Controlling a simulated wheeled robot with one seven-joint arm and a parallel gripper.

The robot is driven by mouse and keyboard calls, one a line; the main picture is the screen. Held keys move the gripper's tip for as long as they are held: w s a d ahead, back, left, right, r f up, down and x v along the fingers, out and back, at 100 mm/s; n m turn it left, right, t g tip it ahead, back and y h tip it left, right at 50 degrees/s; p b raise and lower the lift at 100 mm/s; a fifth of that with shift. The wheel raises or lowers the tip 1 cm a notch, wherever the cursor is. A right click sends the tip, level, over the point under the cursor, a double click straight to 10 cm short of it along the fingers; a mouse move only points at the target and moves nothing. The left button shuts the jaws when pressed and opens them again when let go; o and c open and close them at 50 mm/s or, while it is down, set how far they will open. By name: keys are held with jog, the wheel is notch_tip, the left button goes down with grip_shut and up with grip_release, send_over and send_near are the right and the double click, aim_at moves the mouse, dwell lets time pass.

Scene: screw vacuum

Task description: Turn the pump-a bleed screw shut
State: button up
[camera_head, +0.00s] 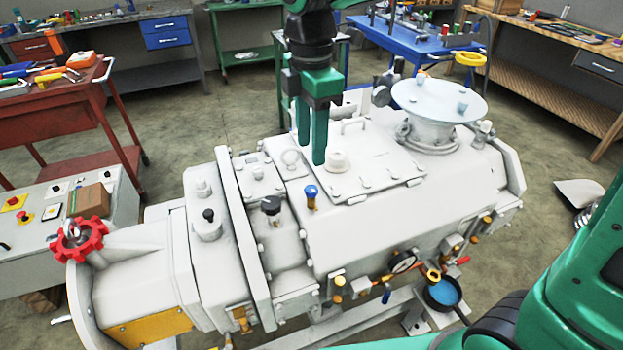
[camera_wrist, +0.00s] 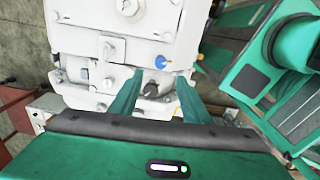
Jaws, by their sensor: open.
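The white pump (camera_head: 400,240) fills the middle of the head view. A blue-capped brass fitting (camera_head: 311,192) stands upright on its top; its blue cap also shows in the wrist view (camera_wrist: 164,61). A black knob (camera_head: 271,205) stands to its left; in the wrist view a dark knob (camera_wrist: 150,90) appears between my fingers. No label shows which one is the pump-a bleed screw. My gripper (camera_head: 311,154) points down above the pump's top, open and empty. Its fingers (camera_wrist: 158,82) show apart in the wrist view and appear to touch nothing.
A red handwheel (camera_head: 79,241) sits at the pump's left end. A round flange (camera_head: 439,99) rises at the back right. A pressure gauge (camera_head: 403,262) and several brass valves line the front. A red cart (camera_head: 75,120) and a blue table (camera_head: 415,37) stand behind.

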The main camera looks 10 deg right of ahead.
aim_at(312, 188)
notch_tip(312, 188, down, 10)
jog(key=shift+d+f, duration=0.1)
jog(key=shift+f, duration=0.05)
dwell(0.3)
jog(key=shift+c, duration=0.6)
jog(key=c, duration=0.9)
